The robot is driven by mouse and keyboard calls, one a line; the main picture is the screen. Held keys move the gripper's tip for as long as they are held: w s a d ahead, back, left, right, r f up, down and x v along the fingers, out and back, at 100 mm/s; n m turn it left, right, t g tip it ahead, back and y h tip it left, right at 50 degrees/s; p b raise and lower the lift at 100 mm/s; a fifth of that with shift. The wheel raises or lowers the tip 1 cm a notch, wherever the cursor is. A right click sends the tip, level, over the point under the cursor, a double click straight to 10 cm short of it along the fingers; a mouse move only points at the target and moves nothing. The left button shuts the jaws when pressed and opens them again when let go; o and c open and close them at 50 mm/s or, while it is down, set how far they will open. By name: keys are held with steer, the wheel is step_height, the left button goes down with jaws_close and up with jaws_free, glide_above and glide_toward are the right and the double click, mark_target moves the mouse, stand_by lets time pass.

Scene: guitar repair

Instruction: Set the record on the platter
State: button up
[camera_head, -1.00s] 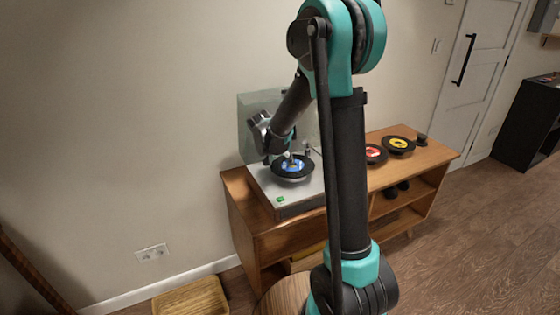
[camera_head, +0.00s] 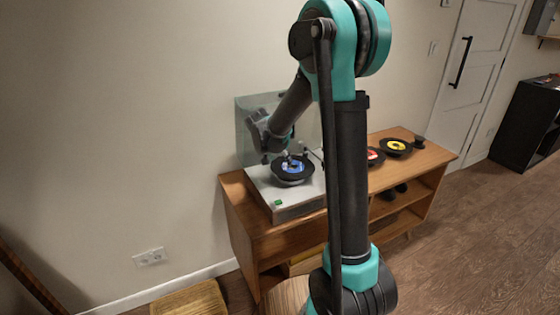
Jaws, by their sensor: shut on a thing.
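A black record with a blue label (camera_head: 306,172) is over the platter of the grey turntable (camera_head: 260,187), which stands on the left of a wooden cabinet. My gripper (camera_head: 291,161) points down at the label and is shut on the record near its middle. The fingertips are small and partly hidden by the wrist. The record covers the platter almost wholly; I cannot tell whether the two touch. The turntable's clear lid (camera_head: 243,125) stands raised behind.
Records with a red label (camera_head: 375,155) and a yellow label (camera_head: 397,147) lie on the right of the wooden cabinet (camera_head: 425,160), beside a small dark object (camera_head: 419,142). My arm crosses in front of the cabinet. A woven stool (camera_head: 190,302) stands at the lower left.

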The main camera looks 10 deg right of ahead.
steer(key=shift+a, duration=0.4)
stand_by(0.3)
steer(key=shift+f, duration=0.5)
stand_by(0.4)
steer(key=shift+r, duration=0.4)
steer(key=shift+r, duration=0.35)
steer(key=shift+f, duration=0.7)
stand_by(1.1)
steer(key=o, duration=1.4)
steer(key=shift+o, duration=0.2)
